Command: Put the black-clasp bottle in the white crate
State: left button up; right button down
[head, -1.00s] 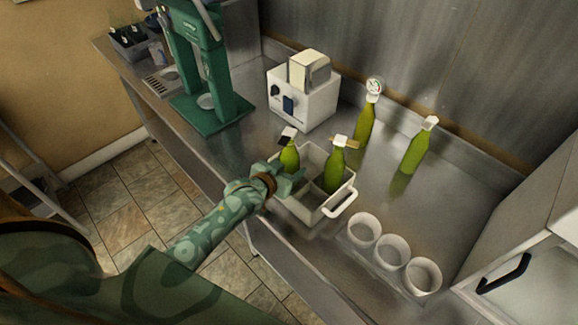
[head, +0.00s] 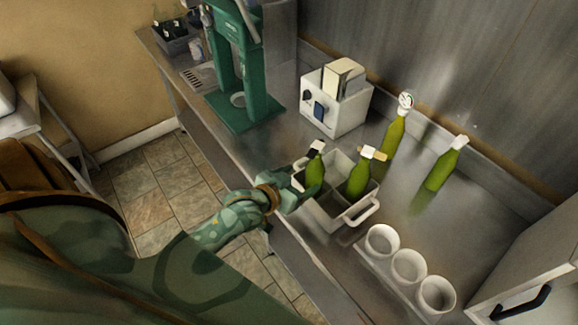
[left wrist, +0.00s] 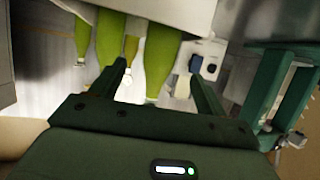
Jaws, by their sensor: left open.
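The white crate (head: 349,217) stands on the steel counter, with a handle on its near right side. The black-clasp bottle (head: 315,173), green with a white top, stands upright in the crate's left part; its base is hidden by the crate wall. A tan-clasp green bottle (head: 358,181) stands in the crate to its right. My left gripper (head: 304,193) is at the crate's left side, close to the black-clasp bottle. In the left wrist view its fingers (left wrist: 163,85) are apart, with a green bottle (left wrist: 160,58) showing between and beyond them. I cannot tell if they touch it. My right gripper is out of view.
Two more green bottles (head: 391,143) (head: 440,170) stand behind the crate to the right. A row of white cups (head: 408,267) is at front right. A white toaster-like box (head: 337,112) and a green press (head: 240,110) stand at the back left.

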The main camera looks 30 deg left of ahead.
pick_arm(q)
jog(key=d+v, duration=0.1)
jog(key=v, duration=0.3)
jog(key=s+a+f+g+y, duration=0.1)
jog(key=s+f+g, duration=0.35)
jog(key=f, duration=0.75)
jog(key=s+a+f+g, duration=0.1)
jog(key=s+f, duration=0.6)
jog(key=f, duration=0.5)
jog(key=s+d+f+m+g, duration=0.1)
jog(key=s+f+g, duration=0.2)
jog(key=s+f, duration=0.65)
jog(key=s+d+f+m+g, duration=0.1)
jog(key=s+f+g, duration=0.3)
jog(key=s, duration=1.1)
notch_tip(320, 180, down, 10)
jog(key=s+b, duration=0.1)
jog(key=b, duration=0.8)
jog(key=shift+a+y+b, duration=0.15)
jog(key=shift+y+b, duration=0.2)
jog(key=shift+y, duration=0.05)
jog(key=shift+s+r, duration=0.1)
